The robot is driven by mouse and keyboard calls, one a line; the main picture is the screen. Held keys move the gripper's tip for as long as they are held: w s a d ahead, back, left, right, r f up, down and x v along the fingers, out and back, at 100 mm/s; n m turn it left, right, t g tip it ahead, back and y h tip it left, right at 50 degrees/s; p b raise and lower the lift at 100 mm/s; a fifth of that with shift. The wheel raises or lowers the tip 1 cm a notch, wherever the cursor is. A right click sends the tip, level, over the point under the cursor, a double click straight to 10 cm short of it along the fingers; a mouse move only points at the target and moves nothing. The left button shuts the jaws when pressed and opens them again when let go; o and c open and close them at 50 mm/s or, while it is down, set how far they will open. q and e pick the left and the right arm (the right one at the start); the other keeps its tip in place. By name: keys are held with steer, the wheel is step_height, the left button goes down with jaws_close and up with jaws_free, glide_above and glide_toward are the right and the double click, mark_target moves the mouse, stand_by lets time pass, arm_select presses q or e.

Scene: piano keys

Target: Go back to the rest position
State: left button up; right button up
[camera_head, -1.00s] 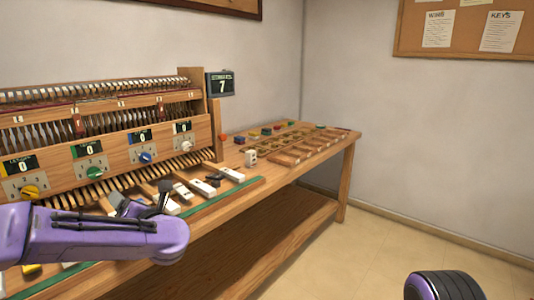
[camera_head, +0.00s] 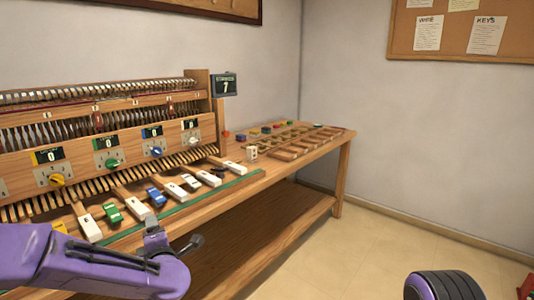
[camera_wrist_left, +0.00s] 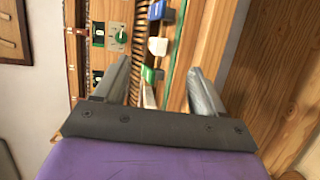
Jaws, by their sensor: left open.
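My left gripper (camera_head: 172,241) is at the front edge of the workbench, below the row of piano keys. In the left wrist view its two fingers (camera_wrist_left: 160,88) are spread apart with nothing held between them. Beyond them show a white key (camera_wrist_left: 157,46), a blue key (camera_wrist_left: 157,10) and a green key (camera_wrist_left: 148,74). In the head view the row includes a white key (camera_head: 90,228), a green key (camera_head: 113,213) and a blue key (camera_head: 157,197). My right gripper is not in view.
The wooden piano action (camera_head: 100,140) with its coloured knobs stands behind the keys. A green strip (camera_head: 215,192) runs along the bench front. A small display (camera_head: 224,86) reads 7. Wooden trays (camera_head: 300,143) lie at the right end.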

arm_select(q)
steer(key=s+d+f+m+g+h+p, duration=0.1)
steer(key=s+f+m+g+h, duration=0.15)
steer(key=s+f+m, duration=0.7)
steer(key=s+d+f+m+g+h+p, duration=0.3)
steer(key=s+f, duration=0.4)
steer(key=f, duration=0.6)
steer(key=s+a+f+m+g, duration=0.1)
steer(key=s+f+g, duration=0.1)
steer(key=s, duration=0.5)
steer(key=s+a+f+m+g+p, duration=0.1)
steer(key=s+a+f+m, duration=0.1)
steer(key=s, duration=0.6)
steer(key=s+a+f+m+g, duration=0.2)
steer(key=s+f, duration=0.2)
steer(key=s, duration=0.4)
steer(key=shift+s+a+f+g, duration=0.15)
steer(key=shift+s+f+g, duration=0.1)
steer(key=shift+g, duration=0.1)
